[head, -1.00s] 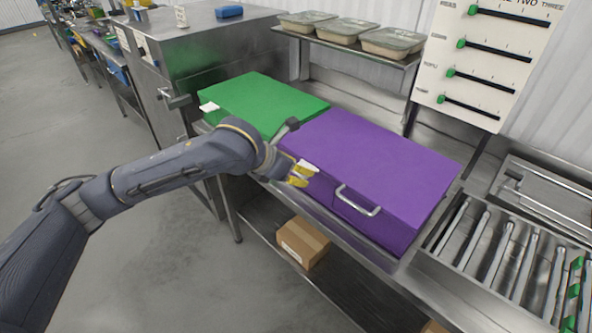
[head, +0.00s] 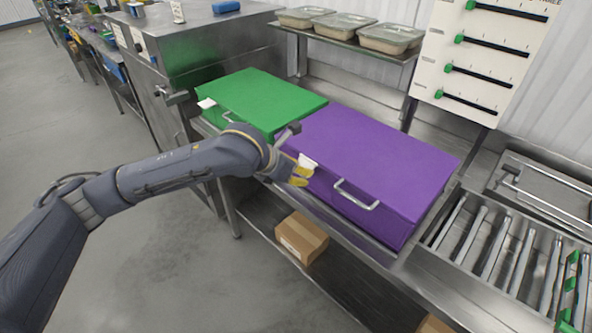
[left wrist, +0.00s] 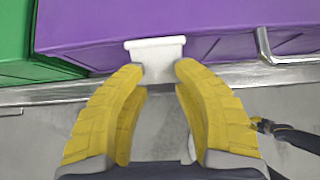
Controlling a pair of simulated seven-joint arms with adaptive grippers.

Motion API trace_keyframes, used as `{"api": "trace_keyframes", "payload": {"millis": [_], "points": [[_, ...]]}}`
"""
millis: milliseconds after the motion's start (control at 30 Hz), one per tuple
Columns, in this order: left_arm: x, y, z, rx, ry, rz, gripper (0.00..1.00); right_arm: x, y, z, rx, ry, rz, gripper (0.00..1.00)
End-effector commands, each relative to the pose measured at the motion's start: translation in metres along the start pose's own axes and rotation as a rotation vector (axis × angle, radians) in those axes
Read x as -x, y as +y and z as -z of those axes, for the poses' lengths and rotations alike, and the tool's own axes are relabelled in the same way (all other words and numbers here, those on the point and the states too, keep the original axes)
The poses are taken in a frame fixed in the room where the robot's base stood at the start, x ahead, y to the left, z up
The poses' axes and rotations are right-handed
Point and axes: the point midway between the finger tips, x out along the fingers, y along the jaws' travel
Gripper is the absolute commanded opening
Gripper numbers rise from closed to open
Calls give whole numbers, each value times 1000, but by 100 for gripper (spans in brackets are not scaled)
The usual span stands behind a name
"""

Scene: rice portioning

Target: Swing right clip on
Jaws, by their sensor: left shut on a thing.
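A purple box (head: 375,155) with a metal handle (head: 357,196) on its front stands on the steel counter. A white clip (head: 307,161) sits at the left part of its front face. My left gripper (head: 303,171) is at that face, its yellow fingers shut on the white clip. In the left wrist view the clip (left wrist: 157,50) stands between the fingertips (left wrist: 157,70), its wide top against the purple front. Whether it is latched cannot be told. A small dark and yellow shape, perhaps my right gripper (left wrist: 262,125), shows low at the right of that view.
A green box (head: 262,98) with its own white clip (head: 206,103) stands left of the purple one. Metal rollers (head: 505,255) lie to the right. A shelf with lidded trays (head: 345,28) and a slider board (head: 480,60) are behind. A cardboard box (head: 302,238) sits below.

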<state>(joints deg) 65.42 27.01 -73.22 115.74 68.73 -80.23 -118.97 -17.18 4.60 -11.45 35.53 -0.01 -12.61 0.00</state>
Motion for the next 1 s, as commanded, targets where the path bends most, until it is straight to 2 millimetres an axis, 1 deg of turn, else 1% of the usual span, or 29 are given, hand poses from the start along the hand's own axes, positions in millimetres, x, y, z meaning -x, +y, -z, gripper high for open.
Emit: {"api": "trace_keyframes", "payload": {"millis": [67, 167, 200, 467, 667, 867, 900, 1000], "points": [[-2, 1, -4, 1, -5, -2, 22, 0, 0, 0, 0, 0, 0, 0], [-4, 0, -4, 1, -5, -2, 10, 0, 0, 0, 0, 0, 0, 0], [-6, 0, -5, 1, -4, -1, 9, 0, 0, 0, 0, 0, 0, 0], [-12, 0, -7, 2, -3, -1, 9, 0, 0, 0, 0, 0, 0, 0], [-18, 1, -12, 2, -4, -3, 9, 0, 0, 0, 0, 0, 0, 0], [-19, 1, -13, 3, -6, -4, 9, 0, 0, 0, 0, 0, 0, 0], [-19, 1, -13, 3, -6, -4, 14, 0, 0, 0, 0, 0, 0, 0], [-19, 1, -14, 3, -6, -4, 26, 0, 0, 0, 0, 0, 0, 0]]}}
